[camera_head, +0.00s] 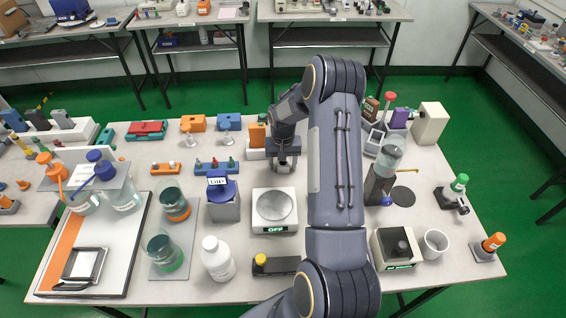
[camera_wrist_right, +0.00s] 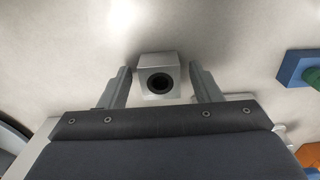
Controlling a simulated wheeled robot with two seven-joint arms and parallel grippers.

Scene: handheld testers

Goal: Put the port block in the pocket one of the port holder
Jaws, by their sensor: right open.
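The port block, a small silver-grey cube with a round dark port in its face, shows in the right wrist view (camera_wrist_right: 150,60). My right gripper (camera_wrist_right: 160,74) is open, with one finger on each side of the block and a gap visible on both sides. In the head view my right gripper (camera_head: 284,169) points down at the table behind the scale, and the block is not clear there. My left gripper is not in view.
A blue rack (camera_head: 217,166) with small knobs is left of the gripper, and an orange block (camera_head: 257,134) stands behind it. The scale (camera_head: 274,211) is in front. A clear cylinder device (camera_head: 383,176) stands right of my arm. My arm hides the middle right of the table (camera_head: 325,284).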

